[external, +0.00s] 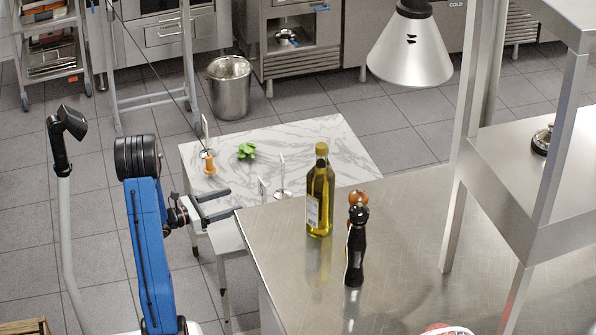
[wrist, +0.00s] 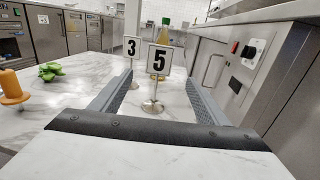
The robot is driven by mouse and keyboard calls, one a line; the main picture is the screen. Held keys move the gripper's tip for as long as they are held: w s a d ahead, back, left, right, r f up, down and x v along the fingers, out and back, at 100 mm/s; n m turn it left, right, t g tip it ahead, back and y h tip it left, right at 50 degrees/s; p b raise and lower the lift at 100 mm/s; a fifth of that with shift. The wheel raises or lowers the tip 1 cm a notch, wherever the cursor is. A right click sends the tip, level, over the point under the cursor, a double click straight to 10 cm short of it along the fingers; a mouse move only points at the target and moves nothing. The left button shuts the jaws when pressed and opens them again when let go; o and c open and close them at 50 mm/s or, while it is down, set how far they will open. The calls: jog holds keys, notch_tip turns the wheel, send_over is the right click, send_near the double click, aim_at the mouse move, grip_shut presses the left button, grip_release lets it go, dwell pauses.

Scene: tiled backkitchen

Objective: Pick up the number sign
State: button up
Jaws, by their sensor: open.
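A white number sign with a black 5 (wrist: 158,61) stands upright on a metal stand on the marble table (wrist: 75,95). In the wrist view it is ahead, between the lines of my two fingers. In the external view it appears as the small sign (external: 262,187) just beyond my fingertips. A second sign with a 3 (wrist: 131,47) stands farther off and slightly left; it also shows in the external view (external: 282,174). My gripper (external: 234,202) is open and empty, level and low over the marble table's front edge. Whether the fingers flank the 5 sign's post is unclear.
The table's far right is clear.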

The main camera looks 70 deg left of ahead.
aim_at(263, 201)
jog(key=w+a, duration=0.2)
jog(key=w, duration=1.4)
jog(key=shift+w+a, duration=0.15)
jog(key=shift+w, duration=0.05)
jog(key=c, duration=1.6)
